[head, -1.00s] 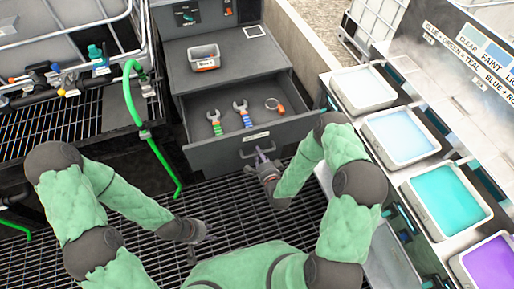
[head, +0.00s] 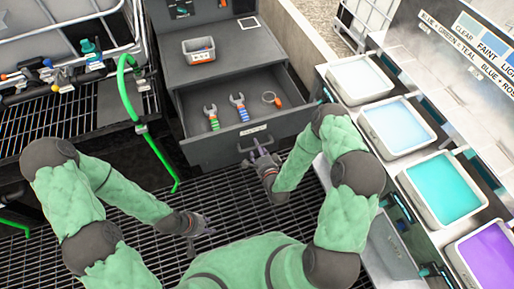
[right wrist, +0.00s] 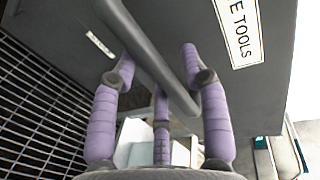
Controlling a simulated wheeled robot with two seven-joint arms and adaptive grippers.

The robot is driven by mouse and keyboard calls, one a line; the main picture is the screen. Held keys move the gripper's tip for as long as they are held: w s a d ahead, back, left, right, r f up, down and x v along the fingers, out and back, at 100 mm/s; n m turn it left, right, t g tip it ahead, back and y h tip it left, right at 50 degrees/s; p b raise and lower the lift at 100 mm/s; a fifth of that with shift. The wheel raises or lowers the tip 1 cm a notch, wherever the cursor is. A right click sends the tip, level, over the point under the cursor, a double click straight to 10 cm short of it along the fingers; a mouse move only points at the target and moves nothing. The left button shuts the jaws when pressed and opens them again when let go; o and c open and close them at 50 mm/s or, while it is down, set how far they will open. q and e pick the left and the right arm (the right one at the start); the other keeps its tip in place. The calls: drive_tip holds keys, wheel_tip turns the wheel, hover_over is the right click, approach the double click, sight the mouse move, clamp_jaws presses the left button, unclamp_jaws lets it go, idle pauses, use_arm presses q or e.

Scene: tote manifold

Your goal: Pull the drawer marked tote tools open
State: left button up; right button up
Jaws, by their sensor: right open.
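The grey drawer (head: 215,153) is pulled out of its dark cabinet, its inside visible from above. Its front bears a small white label (head: 253,129); the right wrist view shows the end of a label reading "E TOOLS" (right wrist: 240,30). My right gripper (head: 262,148) is at the drawer's bar handle (right wrist: 150,60). In the right wrist view its purple fingers (right wrist: 160,105) are spread, with the bar passing between them; whether they touch it is unclear. My left gripper (head: 205,238) is low over the grating, away from the drawer, its fingers apart and empty.
Two wrenches (head: 240,108) and a ring with an orange tag (head: 271,99) lie in the drawer. A grey bin (head: 199,57) sits on the cabinet. A green hose (head: 122,90) hangs at left. Trays of coloured liquid (head: 446,190) line the right side.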

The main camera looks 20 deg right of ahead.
drive_tip(key=s+r, duration=0.2)
drive_tip(key=s, duration=0.9)
drive_tip(key=shift+s+d, duration=0.2)
drive_tip(key=shift+s, duration=0.1)
drive_tip(key=shift+r, duration=0.1)
drive_tip(key=s+a+f+n+g+y, duration=0.1)
drive_tip(key=a+f+n+g+y, duration=0.2)
drive_tip(key=a+f+n+g, duration=0.35)
drive_tip(key=s+a+f+n+g, duration=0.1)
drive_tip(key=s+a+n+g, duration=0.1)
drive_tip(key=s+n+g, duration=0.6)
drive_tip(key=s+g, duration=0.1)
drive_tip(key=s, duration=0.1)
drive_tip(key=shift+s+f+n, duration=0.3)
drive_tip(key=shift+f+n, duration=0.05)
